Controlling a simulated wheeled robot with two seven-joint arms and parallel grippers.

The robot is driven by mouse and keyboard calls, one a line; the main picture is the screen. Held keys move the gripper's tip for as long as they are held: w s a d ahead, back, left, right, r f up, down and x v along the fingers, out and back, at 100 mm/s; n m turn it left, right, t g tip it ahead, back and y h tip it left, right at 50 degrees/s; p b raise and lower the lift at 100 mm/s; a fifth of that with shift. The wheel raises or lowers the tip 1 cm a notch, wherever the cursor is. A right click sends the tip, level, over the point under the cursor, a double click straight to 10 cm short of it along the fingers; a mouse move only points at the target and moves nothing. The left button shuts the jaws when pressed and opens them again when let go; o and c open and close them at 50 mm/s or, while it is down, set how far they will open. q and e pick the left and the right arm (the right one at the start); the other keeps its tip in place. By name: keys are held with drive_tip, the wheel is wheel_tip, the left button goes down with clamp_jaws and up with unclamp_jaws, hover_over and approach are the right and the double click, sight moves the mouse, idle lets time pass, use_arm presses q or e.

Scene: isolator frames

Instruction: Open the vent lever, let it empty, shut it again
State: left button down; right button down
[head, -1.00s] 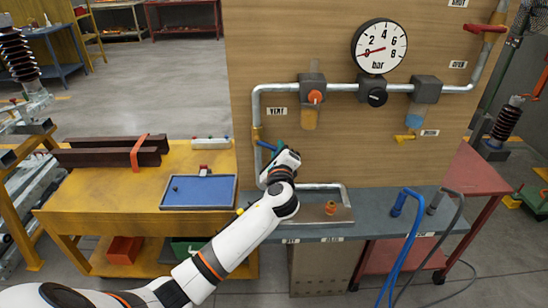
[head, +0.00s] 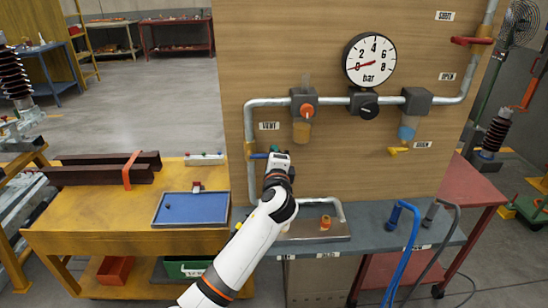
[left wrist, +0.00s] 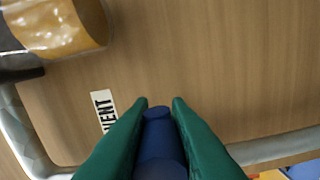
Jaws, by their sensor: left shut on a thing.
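The blue vent lever (head: 259,155) sticks out to the right, about level, from a yellow valve on the left vertical pipe, below the VENT label (head: 269,126). My left gripper (head: 278,157) is at its right end. In the left wrist view the two green fingers of my left gripper (left wrist: 159,104) are shut on the lever (left wrist: 158,135), which lies between them. My right gripper is not in view.
An amber bowl (head: 301,132) and a blue bowl (head: 407,129) hang under the pipe, with a yellow lever (head: 398,151) at the right. A metal tray (head: 308,236) with a bent pipe is below. A blue tray (head: 191,209) lies on the yellow bench at left.

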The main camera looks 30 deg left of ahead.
use_arm(q)
drive_tip(key=shift+a+r, duration=0.1)
drive_tip(key=shift+r, duration=0.3)
drive_tip(key=c, duration=1.4)
unclamp_jaws()
drive_tip(key=shift+o, duration=0.2)
drive_tip(key=shift+f, duration=0.2)
drive_tip(key=shift+s+d+f, duration=0.15)
drive_tip(key=shift+s+d, duration=0.15)
drive_tip(key=shift+s, duration=0.05)
drive_tip(key=b+v, duration=0.2)
drive_tip(key=v, duration=0.9)
